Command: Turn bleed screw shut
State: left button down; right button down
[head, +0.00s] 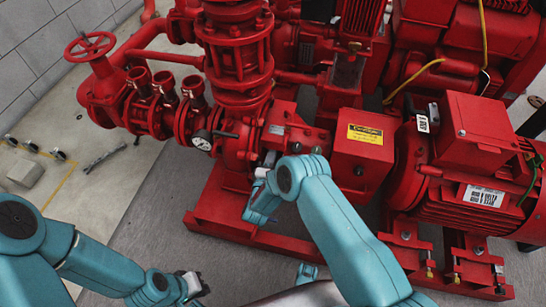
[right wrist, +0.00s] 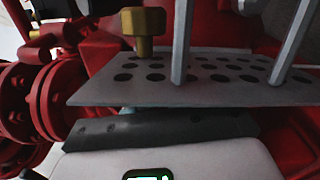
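A brass-coloured knob with a short stem, seemingly the bleed screw (right wrist: 143,27), shows at the upper left of the right wrist view. Its stem overlaps the far edge of a grey perforated plate (right wrist: 215,75). I cannot pick it out in the head view. My right gripper (head: 261,174) is close to the red pump casing (head: 240,150) in the head view, partly hidden by my own teal arm. I cannot tell its opening or whether it touches the screw. My left gripper (head: 190,284) is low over the floor, away from the pump; its fingers are too small to judge.
A pressure gauge (head: 202,140) and a red handwheel valve (head: 90,46) are left of the pump. A red guard with a yellow label (head: 365,135) and a red motor (head: 470,190) stand to the right. The red base frame (head: 225,215) lies below.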

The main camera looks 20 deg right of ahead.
jog(key=m+b, duration=0.1)
jog(key=m, duration=0.4)
jog(key=shift+m, duration=0.4)
jog(key=c, duration=1.3)
grip_release()
jog(key=p+v, duration=0.4)
jog(key=v, duration=1.2)
jog(key=shift+s+a, duration=0.15)
jog(key=shift+s, duration=0.05)
